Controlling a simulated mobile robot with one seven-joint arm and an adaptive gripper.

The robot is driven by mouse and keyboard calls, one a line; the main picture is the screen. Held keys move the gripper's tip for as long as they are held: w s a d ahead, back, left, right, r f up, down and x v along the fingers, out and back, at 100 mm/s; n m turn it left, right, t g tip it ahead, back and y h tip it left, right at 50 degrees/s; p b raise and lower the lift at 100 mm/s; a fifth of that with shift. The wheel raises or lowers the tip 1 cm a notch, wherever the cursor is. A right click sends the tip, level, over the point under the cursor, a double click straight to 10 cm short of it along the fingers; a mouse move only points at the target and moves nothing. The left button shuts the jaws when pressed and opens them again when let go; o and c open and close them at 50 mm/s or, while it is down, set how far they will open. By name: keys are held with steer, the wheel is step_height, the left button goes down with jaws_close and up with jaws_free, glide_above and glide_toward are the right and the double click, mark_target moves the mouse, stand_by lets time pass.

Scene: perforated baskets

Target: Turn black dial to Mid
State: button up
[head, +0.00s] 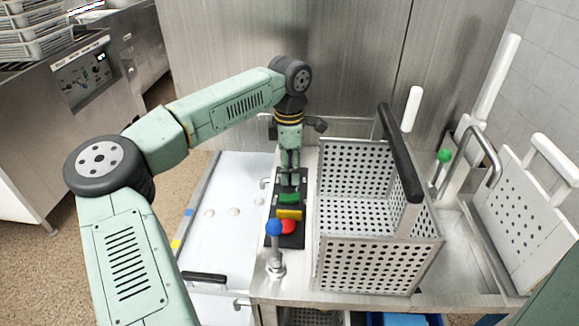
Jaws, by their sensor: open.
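My gripper (290,182) points down over the far part of a black control panel (297,240) on the steel counter. Its fingers are open and slim, and nothing shows held between them. The panel carries a green piece (289,197), a yellow piece (289,214) and a red round button (288,227). The black dial cannot be clearly made out; the fingers cover part of the panel's far end. I cannot tell whether the fingers touch anything there, and no Mid mark is readable.
A perforated basket (370,250) with a black handle (399,150) stands close right of the panel. A blue-topped lever (275,245) rises at its near end. A green-knobbed lever (444,156) is further right. A white surface (225,225) lies left.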

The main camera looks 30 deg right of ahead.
step_height(320, 180, up, 12)
stand_by(0.5)
steer(key=shift+f, duration=0.1)
stand_by(0.4)
